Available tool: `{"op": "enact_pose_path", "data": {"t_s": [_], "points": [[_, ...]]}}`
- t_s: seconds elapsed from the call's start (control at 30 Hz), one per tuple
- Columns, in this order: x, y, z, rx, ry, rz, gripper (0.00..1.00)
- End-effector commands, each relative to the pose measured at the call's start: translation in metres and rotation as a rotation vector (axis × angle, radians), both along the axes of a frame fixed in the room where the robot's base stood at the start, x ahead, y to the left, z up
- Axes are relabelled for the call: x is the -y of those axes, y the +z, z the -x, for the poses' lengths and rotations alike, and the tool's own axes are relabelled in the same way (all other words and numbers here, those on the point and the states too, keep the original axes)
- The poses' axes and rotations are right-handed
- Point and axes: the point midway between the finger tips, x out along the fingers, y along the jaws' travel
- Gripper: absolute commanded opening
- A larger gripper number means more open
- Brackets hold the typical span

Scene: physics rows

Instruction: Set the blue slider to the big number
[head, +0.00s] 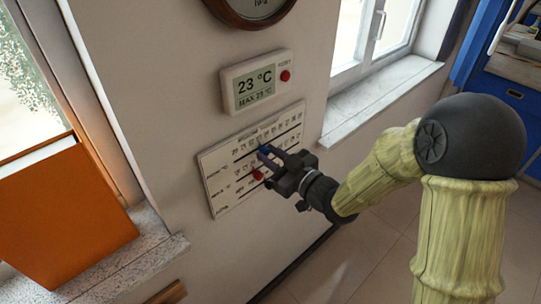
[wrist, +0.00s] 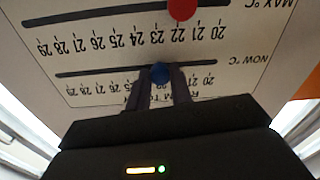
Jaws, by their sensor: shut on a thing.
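The white scale panel (head: 222,190) is fixed to the wall and carries two dark slider tracks. The blue slider (head: 263,149) sits on the upper track; the wrist view, upside down, shows its blue knob (wrist: 159,72) on the "NOW °C" line, near the 23 mark as far as I can tell. My gripper (head: 271,157) is shut on the blue slider, its fingers (wrist: 160,90) at the knob and hiding part of the nearby numbers. The display (head: 257,84) above the panel reads a big "23 °C" with a small "MAX 25 °C" below.
A red slider (head: 258,175) sits on the lower "MAX °C" track, close to my gripper, near 22 in the wrist view (wrist: 182,8). The display has a red button (head: 285,75). An orange binder (head: 62,215) stands at left; a window sill (head: 385,95) is at right.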

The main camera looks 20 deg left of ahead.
Motion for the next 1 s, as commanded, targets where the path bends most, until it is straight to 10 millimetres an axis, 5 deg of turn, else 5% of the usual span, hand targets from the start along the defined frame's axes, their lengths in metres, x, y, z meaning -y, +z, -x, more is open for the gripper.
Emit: {"op": "enact_pose_path", "data": {"t_s": [0.07,0.1,0.2,0.67,1.0], "points": [[0.0,0.001,0.0,0.002,0.002,-0.003,0.0],[0.0,0.001,0.0,0.002,0.002,-0.003,0.24],[0.0,0.001,0.0,0.002,0.0,-0.002,0.43],[0.01,-0.001,0.003,0.001,-0.001,0.001,0.44],[0.068,-0.002,0.023,0.001,-0.004,0.001,0.44]]}}
